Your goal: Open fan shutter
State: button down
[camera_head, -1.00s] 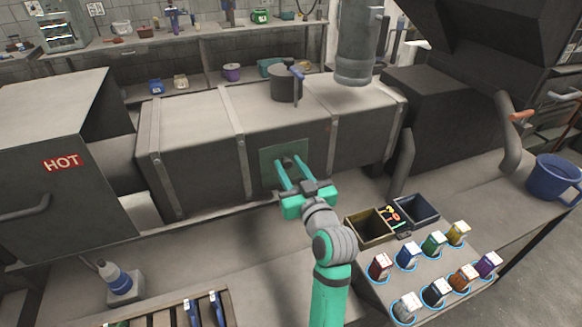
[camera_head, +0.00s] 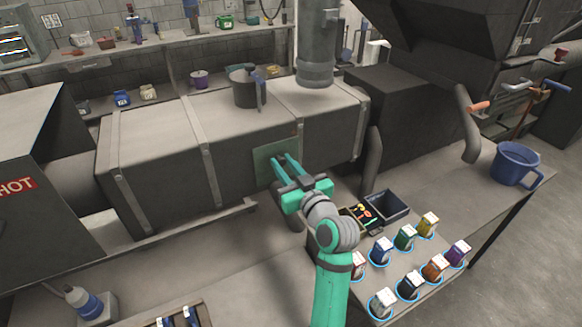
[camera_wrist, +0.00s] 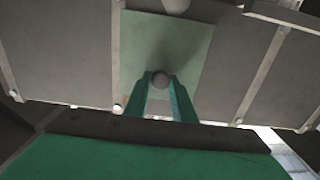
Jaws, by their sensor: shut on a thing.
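The fan shutter appears to be the green plate (camera_head: 263,168) on the front of the long grey duct (camera_head: 155,160). It also shows in the wrist view (camera_wrist: 190,45). A small round knob (camera_wrist: 160,79) stands on the plate. My gripper (camera_head: 283,159) reaches the plate from the front. In the wrist view its two teal fingers (camera_wrist: 160,84) are closed on the knob, one on each side. The head view does not show the knob clearly, as the fingers cover it.
A grey pot (camera_head: 245,92) sits on top of the duct. To the right, a table holds a dark bin (camera_head: 386,206), several small coloured boxes (camera_head: 405,237) and a blue mug (camera_head: 516,165). A bottle (camera_head: 84,303) stands at lower left.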

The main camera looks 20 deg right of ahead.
jog(key=shift+d, duration=0.2)
jog(key=c, duration=1.5)
grip_release()
jog(key=s, duration=0.3)
jog(key=s+d, duration=0.1)
jog(key=s, duration=0.3)
jog(key=s+d, duration=0.1)
jog(key=s, duration=0.2)
jog(key=shift+s, duration=0.3)
jog(key=shift+w, duration=0.1)
